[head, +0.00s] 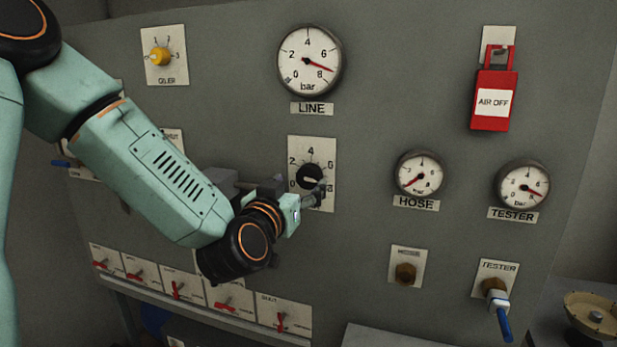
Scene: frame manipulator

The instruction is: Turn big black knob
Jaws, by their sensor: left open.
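The big black knob (309,177) sits on a white plate (325,147) with a numbered scale, near the middle of the grey panel in the head view. A light mark on the knob points left, toward the lower-left end of the scale. My left gripper (318,190) is at the knob's lower right, with its fingers in front of the plate's lower part. It is open. Whether a finger touches the knob cannot be told. My right gripper is not in view.
The LINE gauge (309,61) is above the knob. The HOSE gauge (420,173) and TESTER gauge (522,185) are to the right. A red AIR OFF lockout (492,98) hangs upper right. A yellow knob (158,56) is upper left.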

